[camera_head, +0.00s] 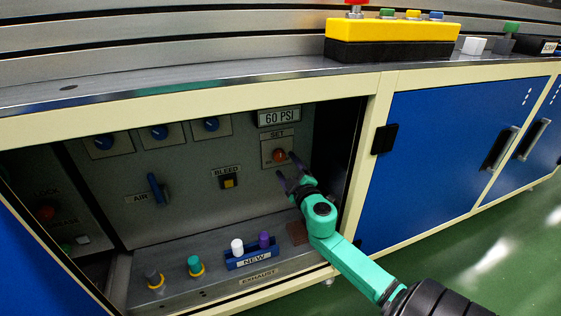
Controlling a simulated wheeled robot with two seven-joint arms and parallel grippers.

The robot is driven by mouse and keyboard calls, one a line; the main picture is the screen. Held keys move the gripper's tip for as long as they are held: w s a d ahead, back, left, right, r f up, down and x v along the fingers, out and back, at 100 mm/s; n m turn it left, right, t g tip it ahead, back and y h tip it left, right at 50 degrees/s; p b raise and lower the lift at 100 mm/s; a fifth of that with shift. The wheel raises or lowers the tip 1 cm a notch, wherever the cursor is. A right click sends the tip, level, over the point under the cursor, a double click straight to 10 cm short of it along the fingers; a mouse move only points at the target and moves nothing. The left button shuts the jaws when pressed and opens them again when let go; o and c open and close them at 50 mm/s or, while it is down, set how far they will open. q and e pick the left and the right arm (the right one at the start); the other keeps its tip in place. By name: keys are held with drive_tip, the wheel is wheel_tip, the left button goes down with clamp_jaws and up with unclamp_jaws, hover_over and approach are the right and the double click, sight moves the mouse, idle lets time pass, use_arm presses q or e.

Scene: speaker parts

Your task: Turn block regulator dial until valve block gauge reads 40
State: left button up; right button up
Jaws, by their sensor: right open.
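Inside the open cabinet, a display plate (279,117) reads "60 PSI" at the upper right of the grey panel. Below it is a plate marked "SET" with a round orange-red dial (279,155). My right gripper (287,168) is open, with its dark fingers just below and to the right of this dial. No contact with the dial can be made out. My left gripper is not in view.
Three blue round knobs (159,132) line the panel's upper left. Below are an AIR lever (154,188) and a yellow BLEED button (229,181). A blue NEW rack (252,256) and coloured plugs stand on the ledge. The cabinet's right post (362,150) is close to my arm.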

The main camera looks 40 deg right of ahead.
sight(281, 158)
drive_tip(key=x, duration=0.3)
drive_tip(key=shift+w, duration=0.1)
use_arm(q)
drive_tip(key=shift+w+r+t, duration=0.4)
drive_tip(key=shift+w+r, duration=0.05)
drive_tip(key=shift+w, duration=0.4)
use_arm(e)
drive_tip(key=shift+w+d, duration=0.15)
drive_tip(key=shift+w, duration=0.25)
clamp_jaws()
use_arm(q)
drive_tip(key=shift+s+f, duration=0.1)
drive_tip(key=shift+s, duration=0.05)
use_arm(e)
drive_tip(key=shift+n, duration=0.3)
